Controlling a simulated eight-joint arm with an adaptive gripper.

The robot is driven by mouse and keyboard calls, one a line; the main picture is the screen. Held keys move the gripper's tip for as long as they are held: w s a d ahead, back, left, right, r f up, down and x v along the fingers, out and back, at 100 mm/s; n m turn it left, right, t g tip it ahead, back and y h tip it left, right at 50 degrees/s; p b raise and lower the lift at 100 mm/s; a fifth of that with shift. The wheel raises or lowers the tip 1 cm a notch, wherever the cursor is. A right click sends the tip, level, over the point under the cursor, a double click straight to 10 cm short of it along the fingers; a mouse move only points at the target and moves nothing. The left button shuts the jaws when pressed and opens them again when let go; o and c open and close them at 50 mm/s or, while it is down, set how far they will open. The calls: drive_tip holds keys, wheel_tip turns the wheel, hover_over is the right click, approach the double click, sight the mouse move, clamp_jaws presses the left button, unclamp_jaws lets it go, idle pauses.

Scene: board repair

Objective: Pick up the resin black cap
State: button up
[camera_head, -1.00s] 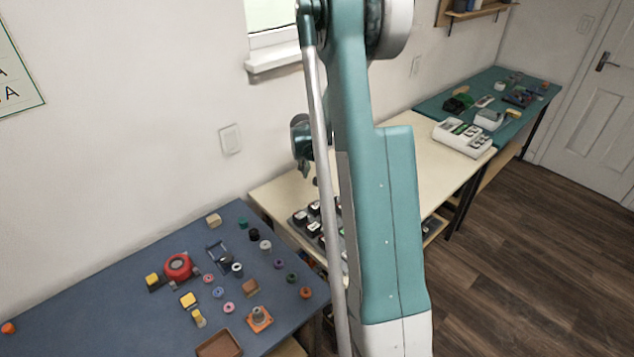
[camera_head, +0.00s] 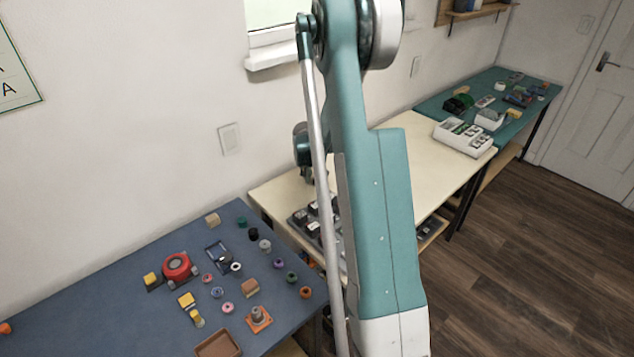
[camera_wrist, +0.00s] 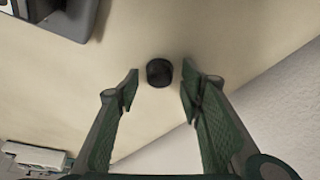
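A small round black cap (camera_wrist: 159,73) stands on the pale wooden tabletop in the wrist view, just beyond and between my two fingertips. My gripper (camera_wrist: 158,88) is open, with a finger on each side and nothing between them touching the cap. In the head view only part of my gripper (camera_head: 304,158) shows over the cream table, mostly behind my arm. The cap cannot be made out in the head view.
A dark tray (camera_head: 300,217) of parts sits at the cream table's near end; its corner (camera_wrist: 75,20) shows upper left in the wrist view. The tabletop around the cap is clear. A wall runs close at one side.

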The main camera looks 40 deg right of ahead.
sight(316, 178)
idle(0.6)
drive_tip(key=c, duration=0.8)
drive_tip(key=shift+r+p, duration=1.05)
drive_tip(key=shift+r, duration=3.95)
